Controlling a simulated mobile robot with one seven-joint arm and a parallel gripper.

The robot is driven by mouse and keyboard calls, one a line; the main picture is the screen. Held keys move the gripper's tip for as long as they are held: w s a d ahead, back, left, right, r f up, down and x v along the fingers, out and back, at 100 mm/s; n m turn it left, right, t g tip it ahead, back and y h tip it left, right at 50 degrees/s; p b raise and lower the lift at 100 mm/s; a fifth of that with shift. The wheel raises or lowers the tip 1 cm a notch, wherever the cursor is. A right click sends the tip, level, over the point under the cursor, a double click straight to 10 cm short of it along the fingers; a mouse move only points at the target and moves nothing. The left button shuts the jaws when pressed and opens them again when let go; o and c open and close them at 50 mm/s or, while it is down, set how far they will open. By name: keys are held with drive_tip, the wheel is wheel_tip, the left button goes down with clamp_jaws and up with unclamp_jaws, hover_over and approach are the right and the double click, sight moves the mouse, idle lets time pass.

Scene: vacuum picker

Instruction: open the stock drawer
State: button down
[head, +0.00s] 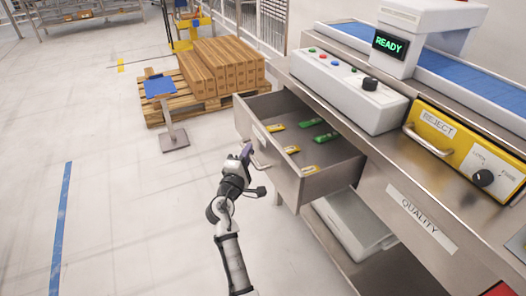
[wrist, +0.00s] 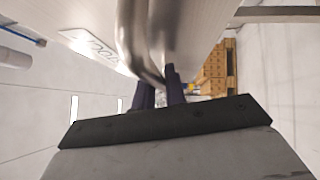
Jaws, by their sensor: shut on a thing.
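The stock drawer (head: 322,182) is a grey metal drawer under the counter, and it stands pulled out in the head view. Several yellow and green items lie spread inside it. My gripper (head: 249,154) is at the drawer's front face, at the bar handle (head: 258,160). In the wrist view the two dark fingers (wrist: 160,92) are closed on the curved metal handle (wrist: 140,45). The drawer front (wrist: 195,25) with a partly visible white label fills the top of that view. The exact finger contact is partly hidden behind the handle.
A yellow REJECT drawer (head: 452,140) and a QUALITY panel (head: 420,216) are to the right. A control box (head: 345,88) and a READY display (head: 390,45) stand on the counter. A pallet of boxes (head: 220,68) and a blue-topped stand (head: 173,135) are behind. Floor at left is clear.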

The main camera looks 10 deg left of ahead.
drive_tip(key=shift+s+a, duration=0.55)
drive_tip(key=shift+a, duration=0.15)
drive_tip(key=c, duration=1.5)
unclamp_jaws()
drive_tip(key=shift+o, duration=0.2)
drive_tip(key=s+a+f+b, duration=0.2)
drive_tip(key=s, duration=1.1)
drive_tip(key=shift+s, duration=0.3)
drive_tip(key=shift+a+r, duration=0.1)
